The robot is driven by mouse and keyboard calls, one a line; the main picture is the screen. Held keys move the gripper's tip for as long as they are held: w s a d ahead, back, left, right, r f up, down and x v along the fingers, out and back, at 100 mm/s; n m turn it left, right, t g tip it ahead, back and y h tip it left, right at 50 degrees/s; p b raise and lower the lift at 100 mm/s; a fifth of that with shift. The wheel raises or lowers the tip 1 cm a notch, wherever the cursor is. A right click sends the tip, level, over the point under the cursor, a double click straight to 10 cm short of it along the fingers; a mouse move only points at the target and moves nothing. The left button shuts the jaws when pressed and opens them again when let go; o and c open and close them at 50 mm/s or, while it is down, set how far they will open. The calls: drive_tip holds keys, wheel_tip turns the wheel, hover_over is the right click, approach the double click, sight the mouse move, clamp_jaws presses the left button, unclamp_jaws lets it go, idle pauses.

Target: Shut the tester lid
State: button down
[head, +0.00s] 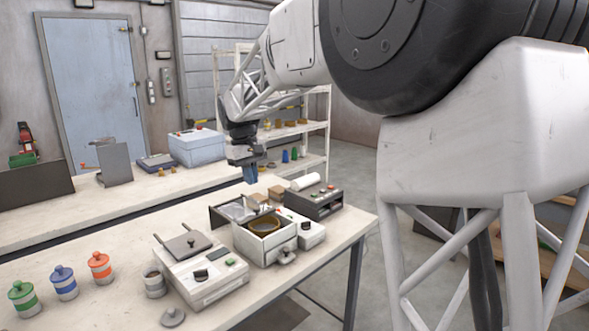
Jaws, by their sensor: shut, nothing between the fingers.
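An open white box (264,250) stands on the front table and may be the tester. A tan ring shows inside it. A dark-edged panel (226,217) with a pale face stands at its back left and may be its raised lid; I cannot tell where it is hinged. To the left is a white device (205,285) with a grey plate (187,244), two thin arms, a black knob and a green button. My gripper (250,178) is shut and empty, pointing down above and behind the open box, apart from it.
Green (22,299), blue (64,283) and orange (101,268) banded jars stand at the left. A small pot (154,284) and a loose grey lid (173,317) are near the front edge. A dark button box (312,202) and white roll (304,182) stand behind right.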

drive_tip(key=s+d+r+m+t+y, duration=0.15)
drive_tip(key=s+d+m, duration=0.25)
drive_tip(key=s+d, duration=1.65)
drive_tip(key=s+d+f+m, duration=0.1)
drive_tip(key=s+d+f, duration=0.2)
drive_tip(key=s, duration=0.5)
drive_tip(key=s+d+f+m+t, duration=0.1)
drive_tip(key=s+d+f, duration=0.2)
drive_tip(key=s, duration=0.5)
drive_tip(key=s+d+f+m+t, duration=0.1)
drive_tip(key=s+d+f, duration=0.3)
drive_tip(key=s, duration=0.4)
drive_tip(key=shift+s+f+m, duration=0.15)
drive_tip(key=shift+f+m, duration=0.25)
drive_tip(key=shift+f, duration=0.05)
